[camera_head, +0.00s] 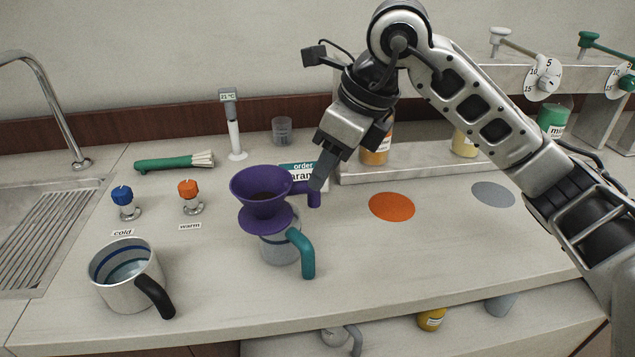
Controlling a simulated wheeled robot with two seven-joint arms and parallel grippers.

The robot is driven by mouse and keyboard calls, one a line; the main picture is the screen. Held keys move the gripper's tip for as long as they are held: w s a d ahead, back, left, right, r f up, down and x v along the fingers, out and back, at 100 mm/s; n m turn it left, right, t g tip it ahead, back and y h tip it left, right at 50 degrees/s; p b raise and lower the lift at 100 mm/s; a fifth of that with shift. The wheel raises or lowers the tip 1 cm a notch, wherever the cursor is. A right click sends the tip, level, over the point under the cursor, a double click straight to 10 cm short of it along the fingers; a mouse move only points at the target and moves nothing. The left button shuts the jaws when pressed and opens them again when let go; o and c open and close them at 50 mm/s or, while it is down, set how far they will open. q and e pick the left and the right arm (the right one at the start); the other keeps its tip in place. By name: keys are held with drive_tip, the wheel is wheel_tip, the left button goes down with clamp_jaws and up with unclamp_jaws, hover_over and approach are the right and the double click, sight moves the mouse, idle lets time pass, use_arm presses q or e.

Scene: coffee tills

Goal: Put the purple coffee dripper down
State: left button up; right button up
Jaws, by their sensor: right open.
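The purple coffee dripper (262,189) sits upright on a grey mug with a teal handle (280,247), with dark matter inside its cone. The dripper's purple handle points right, toward my right gripper. My right gripper (320,180) is open, its fingers at the end of that handle. I cannot tell whether they touch it. My left gripper is not in view.
A metal pitcher (113,285) with a black handle stands front left. Blue (122,195) and orange (188,189) taps stand behind it. An orange disc (392,207) and a grey disc (493,194) mark clear counter at right. Bottles stand on the ledge behind.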

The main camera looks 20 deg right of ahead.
drive_tip(key=v, duration=0.6)
idle(0.4)
